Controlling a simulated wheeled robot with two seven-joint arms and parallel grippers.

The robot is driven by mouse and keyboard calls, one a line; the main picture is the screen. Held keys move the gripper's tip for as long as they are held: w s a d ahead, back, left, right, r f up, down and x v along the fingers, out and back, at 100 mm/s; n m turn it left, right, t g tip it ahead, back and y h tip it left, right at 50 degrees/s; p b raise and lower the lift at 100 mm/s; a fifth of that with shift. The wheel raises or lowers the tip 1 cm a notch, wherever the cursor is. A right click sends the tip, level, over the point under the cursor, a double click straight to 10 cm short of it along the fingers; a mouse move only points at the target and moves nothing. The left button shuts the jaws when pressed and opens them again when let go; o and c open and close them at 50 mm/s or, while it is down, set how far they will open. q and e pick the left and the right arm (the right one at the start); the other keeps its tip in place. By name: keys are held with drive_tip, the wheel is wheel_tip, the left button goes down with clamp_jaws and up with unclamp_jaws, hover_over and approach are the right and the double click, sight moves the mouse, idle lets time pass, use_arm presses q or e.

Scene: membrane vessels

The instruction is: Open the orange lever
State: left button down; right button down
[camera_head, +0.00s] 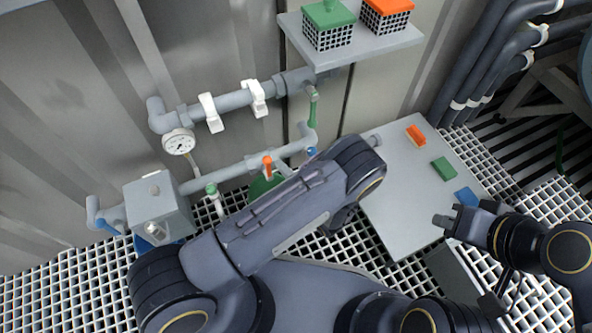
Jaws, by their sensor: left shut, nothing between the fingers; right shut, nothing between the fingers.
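The orange lever (267,166) is a small orange-topped handle standing up from the lower grey pipe (234,171), left of centre. A green rounded part (262,186) shows just below it, partly covered by my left arm. My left arm crosses the middle of the view, with its bend to the right of the lever. My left gripper is hidden from view. My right gripper (446,222) is at the right, over the right edge of the grey table, shut and empty, well away from the lever.
A gauge (179,142) and white clips (211,113) are on the pipes. A green-capped handle (213,190) stands left of the lever. The grey table (400,205) carries orange, green and blue blocks. A shelf (363,46) above holds green- and orange-lidded baskets.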

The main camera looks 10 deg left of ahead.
use_arm(q)
drive_tip(key=shift+s+a, duration=0.3)
drive_tip(key=shift+a, duration=0.1)
